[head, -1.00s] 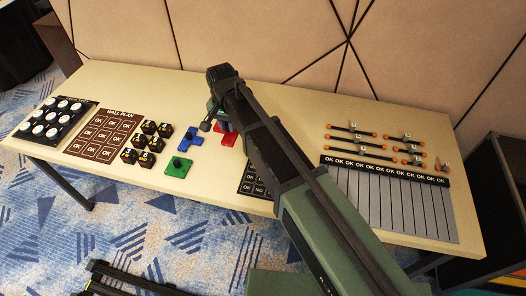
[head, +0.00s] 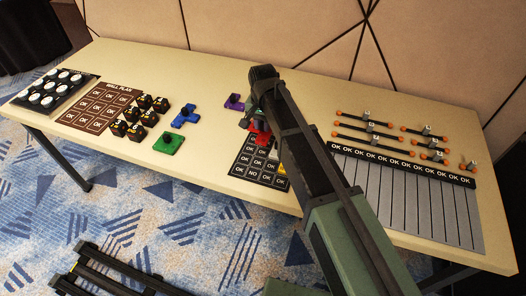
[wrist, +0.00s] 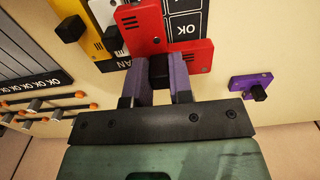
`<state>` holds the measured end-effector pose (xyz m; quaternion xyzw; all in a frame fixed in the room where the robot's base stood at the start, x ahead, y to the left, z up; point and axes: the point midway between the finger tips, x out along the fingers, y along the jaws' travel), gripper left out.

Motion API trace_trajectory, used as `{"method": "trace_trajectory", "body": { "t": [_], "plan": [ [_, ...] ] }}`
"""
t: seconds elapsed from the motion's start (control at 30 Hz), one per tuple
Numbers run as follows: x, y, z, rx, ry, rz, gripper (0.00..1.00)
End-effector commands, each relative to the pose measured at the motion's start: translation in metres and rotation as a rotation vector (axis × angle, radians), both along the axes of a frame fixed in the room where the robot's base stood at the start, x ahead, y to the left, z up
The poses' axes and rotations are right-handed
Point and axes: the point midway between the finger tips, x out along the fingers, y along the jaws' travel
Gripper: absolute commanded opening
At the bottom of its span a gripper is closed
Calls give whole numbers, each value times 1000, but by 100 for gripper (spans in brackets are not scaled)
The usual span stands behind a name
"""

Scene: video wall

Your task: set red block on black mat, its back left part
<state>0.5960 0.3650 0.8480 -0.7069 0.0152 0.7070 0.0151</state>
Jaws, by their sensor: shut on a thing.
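The red block (head: 262,137) hangs from my gripper at the back left part of the black mat (head: 238,170). My gripper (wrist: 158,78) is shut on the block's black knob. In the wrist view the red block (wrist: 196,57) covers part of the mat's titled edge and some cells, with a white block (wrist: 103,14) close beside it. The mat's bare OK cells (wrist: 184,28) show beyond it. I cannot tell whether the red block touches the mat. My arm hides the mat's right part in the head view.
A yellow block (wrist: 72,22) lies by the white one. A purple block (head: 234,102) lies behind the mat. Blue (head: 185,117) and green (head: 169,143) blocks lie to its left. A striped OK board (head: 420,205) and orange-ended bars (head: 365,138) are to the right.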

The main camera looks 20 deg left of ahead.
Motion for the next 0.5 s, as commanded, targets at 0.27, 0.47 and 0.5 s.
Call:
{"method": "trace_trajectory", "body": {
  "t": [0.27,0.47,0.5],
  "plan": [
    [0,0,-28,0,0,0,0],
    [0,0,-60,0,0,0,0],
    [0,0,-57,0,0,0,0]
  ]
}}
